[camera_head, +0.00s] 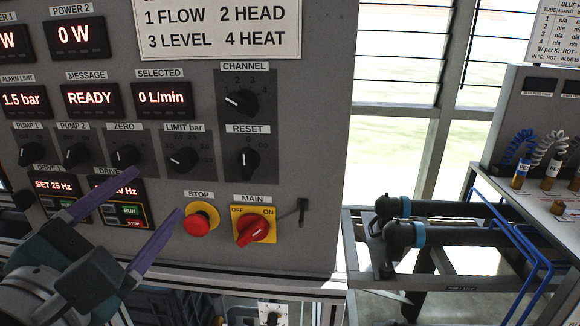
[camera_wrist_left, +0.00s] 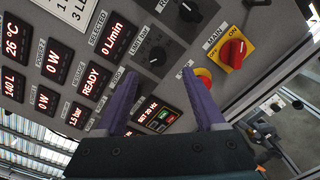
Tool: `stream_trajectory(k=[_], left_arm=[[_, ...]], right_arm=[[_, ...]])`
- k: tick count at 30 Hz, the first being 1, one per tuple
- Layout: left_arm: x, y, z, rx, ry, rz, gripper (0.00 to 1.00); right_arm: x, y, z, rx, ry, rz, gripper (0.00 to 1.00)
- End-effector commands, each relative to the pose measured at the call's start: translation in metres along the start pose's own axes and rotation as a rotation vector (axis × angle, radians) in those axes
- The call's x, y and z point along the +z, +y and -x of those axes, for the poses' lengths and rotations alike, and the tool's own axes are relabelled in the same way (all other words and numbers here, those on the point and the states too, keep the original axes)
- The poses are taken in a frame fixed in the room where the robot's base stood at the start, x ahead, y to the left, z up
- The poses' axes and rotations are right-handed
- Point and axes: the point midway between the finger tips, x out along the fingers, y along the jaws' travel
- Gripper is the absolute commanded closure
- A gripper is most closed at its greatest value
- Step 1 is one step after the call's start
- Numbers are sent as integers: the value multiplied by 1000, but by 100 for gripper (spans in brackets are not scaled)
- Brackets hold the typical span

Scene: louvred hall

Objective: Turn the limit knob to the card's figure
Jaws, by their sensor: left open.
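The alarm limit display (camera_head: 25,100) reads 1.5 bar. A white card (camera_head: 548,40) with a small table is cut off at the upper right; I cannot read a limit figure on it. My right gripper is out of view.
The zero knob (camera_head: 125,158) is just left of the limit knob, and the reset knob (camera_head: 248,163) is right. Below are the red stop button (camera_head: 201,219) and the red main switch (camera_head: 251,229) on yellow. Black pipes (camera_head: 450,235) lie right of the panel.

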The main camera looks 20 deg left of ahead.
Motion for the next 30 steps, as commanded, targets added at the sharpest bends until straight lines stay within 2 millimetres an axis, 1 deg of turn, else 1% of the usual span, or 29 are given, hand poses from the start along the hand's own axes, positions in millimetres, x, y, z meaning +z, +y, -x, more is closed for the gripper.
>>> stream_trajectory(k=[1,3,8,17,25,27,30], left_arm=[[-3,2,0,10,9,44,29],[-4,4,-1,17,15,75,29],[-3,5,-14,17,14,78,29],[-3,5,-56,16,12,74,29],[-4,4,-94,15,11,72,29],[-5,4,-91,13,13,71,29],[-5,4,-94,13,13,71,29]], right_arm=[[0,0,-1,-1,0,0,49],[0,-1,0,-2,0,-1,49],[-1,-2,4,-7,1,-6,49],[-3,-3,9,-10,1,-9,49],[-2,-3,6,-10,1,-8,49],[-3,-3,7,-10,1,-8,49],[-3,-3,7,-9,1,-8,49]])
